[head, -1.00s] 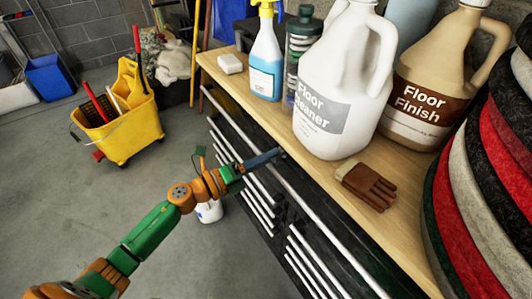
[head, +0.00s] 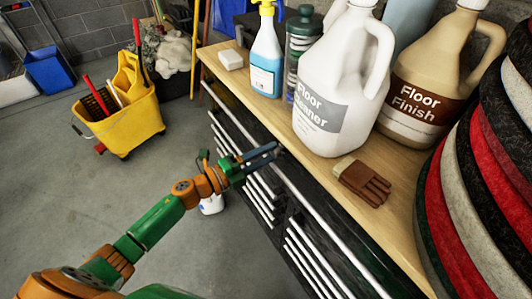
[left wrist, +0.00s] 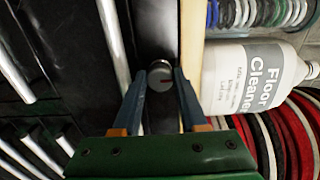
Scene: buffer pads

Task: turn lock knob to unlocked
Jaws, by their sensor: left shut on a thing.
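The lock knob (left wrist: 160,76) is a small round grey metal piece on the dark front of the cabinet, seen in the left wrist view. My left gripper (left wrist: 160,84) has its two blue fingers on either side of it and is shut on it. In the head view the left gripper (head: 276,150) reaches the cabinet front just below the bench top's edge. The knob is hidden there by the fingers. My right gripper is in neither view.
On the wooden bench top (head: 308,171) stand a white floor cleaner jug (head: 335,90), a tan floor finish jug (head: 425,85), a spray bottle (head: 265,60) and a brown glove (head: 366,185). Stacked pads (head: 470,190) fill the right. A yellow mop bucket (head: 128,125) stands on open floor.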

